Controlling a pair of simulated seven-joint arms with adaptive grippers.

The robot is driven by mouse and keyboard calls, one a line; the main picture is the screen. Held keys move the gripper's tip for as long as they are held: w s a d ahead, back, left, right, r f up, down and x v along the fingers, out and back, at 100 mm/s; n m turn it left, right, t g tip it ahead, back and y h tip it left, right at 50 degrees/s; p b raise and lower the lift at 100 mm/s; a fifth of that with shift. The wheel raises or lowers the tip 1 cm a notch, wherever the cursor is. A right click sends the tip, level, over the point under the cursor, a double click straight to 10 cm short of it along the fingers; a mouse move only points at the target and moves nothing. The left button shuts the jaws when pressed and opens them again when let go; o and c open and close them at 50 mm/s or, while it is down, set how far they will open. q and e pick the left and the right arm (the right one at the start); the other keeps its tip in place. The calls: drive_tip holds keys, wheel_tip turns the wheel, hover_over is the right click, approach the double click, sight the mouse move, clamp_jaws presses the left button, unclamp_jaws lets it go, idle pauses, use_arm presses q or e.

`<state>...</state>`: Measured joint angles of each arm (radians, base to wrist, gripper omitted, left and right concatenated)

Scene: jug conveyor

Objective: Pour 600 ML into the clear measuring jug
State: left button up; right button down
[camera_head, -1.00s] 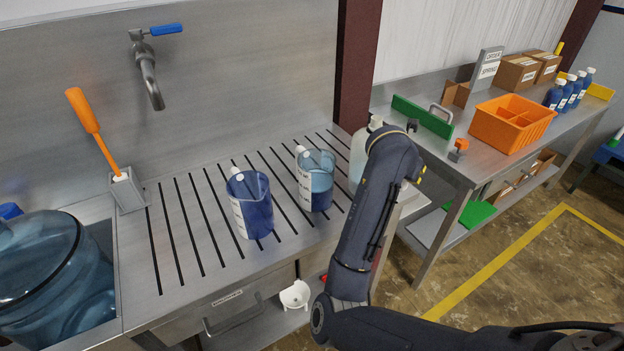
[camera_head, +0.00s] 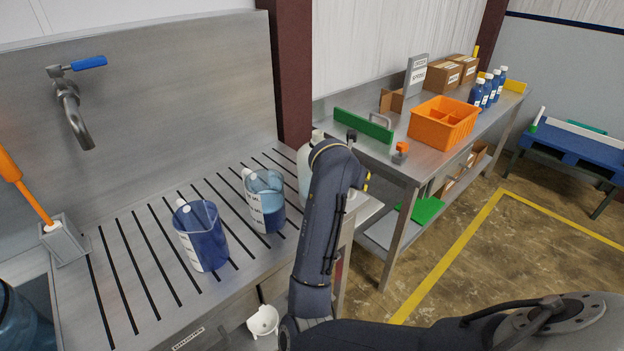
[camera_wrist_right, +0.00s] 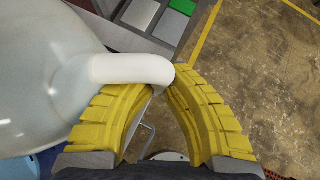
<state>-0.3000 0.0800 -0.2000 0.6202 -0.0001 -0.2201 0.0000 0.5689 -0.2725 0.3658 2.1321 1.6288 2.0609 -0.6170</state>
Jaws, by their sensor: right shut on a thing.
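My right gripper (camera_wrist_right: 164,88) has yellow padded fingers shut on the white handle of a pale translucent jug (camera_wrist_right: 45,65) in the right wrist view. In the head view a strip of that pale jug (camera_head: 305,172) shows at the right end of the grooved drainboard, behind my right arm, which hides the gripper. I cannot tell whether the jug touches the surface. The clear measuring jug (camera_head: 266,188) stands upright left of it, with white markings and blue liquid in its lower part. A dark blue measuring jug (camera_head: 203,238) stands further left. My left gripper is out of view.
A tap (camera_head: 72,108) with a blue lever is on the back wall. An orange-handled brush (camera_head: 25,190) stands in a grey holder at left. A white cup (camera_head: 263,321) is below the drainboard edge. The right-hand bench holds an orange bin (camera_head: 443,123), boxes and blue bottles.

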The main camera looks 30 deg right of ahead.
drive_tip(key=shift+a+f, duration=0.2)
drive_tip(key=shift+a, duration=0.15)
drive_tip(key=w+d+r+n+t+y, duration=0.1)
drive_tip(key=w+d+r+n, duration=0.1)
drive_tip(key=w+d+r, duration=0.4)
drive_tip(key=w+a+f+n+t+y, duration=0.2)
drive_tip(key=w+a+f+n+y, duration=0.15)
drive_tip(key=w+a+f, duration=0.2)
drive_tip(key=shift+w+d+r+n+t+h, duration=0.1)
drive_tip(key=shift+r+n+t+h, duration=0.4)
drive_tip(key=shift+r, duration=0.4)
drive_tip(key=shift+w+a+r+n+t+h, duration=0.1)
drive_tip(key=shift+r+n+t+h, duration=0.1)
drive_tip(key=shift+r+t+h, duration=0.45)
drive_tip(key=shift+w+d+r+n+t+h, duration=0.1)
drive_tip(key=shift+r+n+t+h, duration=0.2)
drive_tip(key=shift+r+h, duration=0.65)
drive_tip(key=shift+r+y, duration=0.2)
drive_tip(key=shift+y, duration=0.05)
